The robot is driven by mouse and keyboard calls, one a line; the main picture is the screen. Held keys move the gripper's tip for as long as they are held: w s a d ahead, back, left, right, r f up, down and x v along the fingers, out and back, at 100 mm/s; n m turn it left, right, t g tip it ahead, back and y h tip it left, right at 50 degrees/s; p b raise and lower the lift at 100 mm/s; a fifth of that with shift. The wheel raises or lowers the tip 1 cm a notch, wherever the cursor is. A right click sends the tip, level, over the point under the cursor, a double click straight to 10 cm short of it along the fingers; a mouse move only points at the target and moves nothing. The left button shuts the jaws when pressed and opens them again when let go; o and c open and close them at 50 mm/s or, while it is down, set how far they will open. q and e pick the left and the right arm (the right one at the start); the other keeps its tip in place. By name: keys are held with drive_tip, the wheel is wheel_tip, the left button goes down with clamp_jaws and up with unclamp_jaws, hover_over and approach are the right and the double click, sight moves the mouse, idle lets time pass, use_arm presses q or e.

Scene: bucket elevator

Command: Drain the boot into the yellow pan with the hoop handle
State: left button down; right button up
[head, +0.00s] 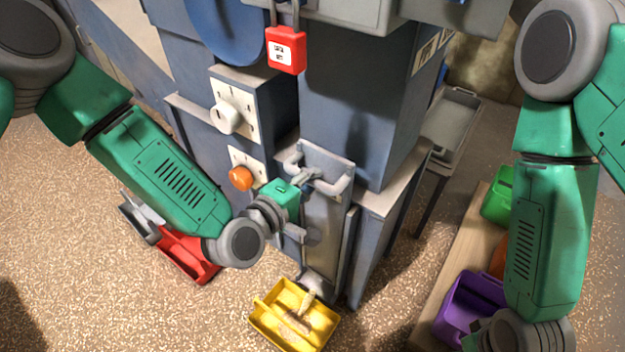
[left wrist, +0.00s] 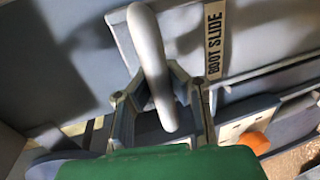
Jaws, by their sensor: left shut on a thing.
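The yellow pan (head: 262,326) sits on the floor at the foot of the blue machine, under the boot's spout (head: 318,284). Tan material shows at the spout and lies in the pan (head: 300,318). My left gripper (head: 308,178) is shut on the grey handle (head: 340,187) of the boot slide (head: 325,225). In the left wrist view the handle (left wrist: 150,65) runs between the fingers (left wrist: 158,98), beside a label reading BOOT SLIDE (left wrist: 215,38). The pan's hoop handle is hard to make out. My right arm comes in at the right; its gripper is out of view.
A red pan (head: 190,262) stands on the floor left, partly behind my left arm. A purple container (head: 462,308) and a green one (head: 498,195) are on a wooden board at right. A red padlock (head: 285,50), white knob (head: 228,118) and orange button (head: 241,178) are on the machine.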

use_arm(q)
drive_tip(key=c, duration=1.4)
unclamp_jaws()
drive_tip(key=shift+s, duration=0.1)
drive_tip(key=shift+c, duration=0.2)
drive_tip(key=v, duration=1.2)
drive_tip(key=shift+f, duration=0.15)
